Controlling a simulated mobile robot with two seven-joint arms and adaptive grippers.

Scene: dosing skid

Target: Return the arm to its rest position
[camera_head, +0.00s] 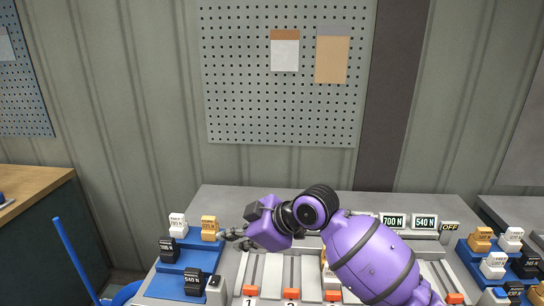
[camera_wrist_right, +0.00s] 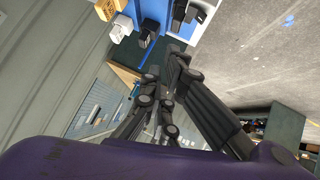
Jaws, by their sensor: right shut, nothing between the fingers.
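My right arm (camera_head: 375,260) comes in from the lower right and reaches left across the skid. My right gripper (camera_head: 228,235) is shut and empty, and its dark fingers point left. In the head view it is beside the yellow block (camera_head: 208,228) on the left blue tray (camera_head: 192,258); I cannot tell whether they touch. In the right wrist view the gripper fingers (camera_wrist_right: 163,82) show in the middle with nothing held between them. My left gripper is in neither view.
The left tray also holds a white block (camera_head: 177,224) and black blocks (camera_head: 192,281). Displays (camera_head: 393,221) read 700 N and 540 N, beside an OFF label (camera_head: 450,227). Orange parts (camera_head: 291,294) line the front. A right blue tray (camera_head: 468,262) holds several blocks. Pegboard (camera_head: 280,100) stands behind.

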